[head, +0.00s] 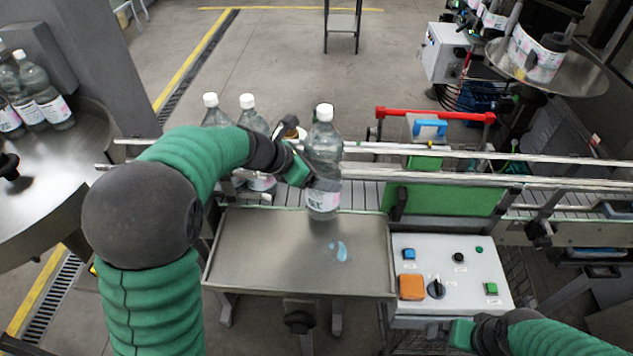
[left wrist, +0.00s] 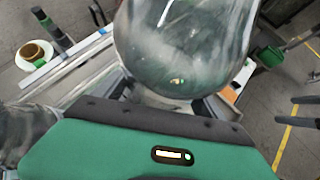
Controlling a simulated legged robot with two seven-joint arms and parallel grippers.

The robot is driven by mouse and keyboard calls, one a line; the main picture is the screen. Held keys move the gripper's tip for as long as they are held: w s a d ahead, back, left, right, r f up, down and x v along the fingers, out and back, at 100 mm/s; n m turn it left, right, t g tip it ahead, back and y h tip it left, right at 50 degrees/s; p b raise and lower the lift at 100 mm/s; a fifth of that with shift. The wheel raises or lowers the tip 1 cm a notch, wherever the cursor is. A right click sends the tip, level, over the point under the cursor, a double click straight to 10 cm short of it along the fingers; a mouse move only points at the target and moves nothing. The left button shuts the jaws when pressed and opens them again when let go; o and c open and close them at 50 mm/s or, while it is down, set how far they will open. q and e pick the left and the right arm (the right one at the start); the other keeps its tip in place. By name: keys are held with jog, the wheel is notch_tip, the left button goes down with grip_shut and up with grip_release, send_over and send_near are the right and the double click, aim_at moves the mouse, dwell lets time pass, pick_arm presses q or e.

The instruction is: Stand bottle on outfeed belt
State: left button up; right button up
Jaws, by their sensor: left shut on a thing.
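A clear bottle (head: 323,158) with a white cap and a pinkish label is held upright in my left gripper (head: 316,182), over the back edge of the metal tray table. In the left wrist view the bottle (left wrist: 185,40) fills the top middle, between the fingers. The outfeed belt (head: 362,194) is a slatted conveyor with rails running across behind the tray. Two more white-capped bottles (head: 252,117) stand at the belt, left of the held one, partly hidden by my left arm. My right gripper (head: 466,334) is low at the right; its fingers are not clear.
The metal tray (head: 270,262) has a small bluish wet patch. A control panel (head: 462,262) with buttons stands right of it. A green guard (head: 447,200) and a red-handled frame (head: 437,115) border the belt. Rotary tables stand left (head: 40,196) and back right (head: 590,79).

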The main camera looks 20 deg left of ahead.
pick_arm(q)
jog(key=w+f+p, duration=0.3)
jog(key=w, duration=0.3)
jog(key=shift+w+a+f+p, duration=0.2)
jog(key=shift+a+f+p, duration=0.1)
jog(key=o, duration=1.8)
jog(key=shift+s+f, duration=0.1)
jog(key=shift+s, duration=0.15)
jog(key=shift+c, duration=0.2)
jog(key=shift+o, duration=1.1)
jog(key=shift+s+d, duration=0.1)
jog(key=shift+o, duration=0.3)
pick_arm(e)
jog(key=v, duration=0.4)
jog(key=shift+w+d+r, duration=0.1)
jog(key=shift+r, duration=0.25)
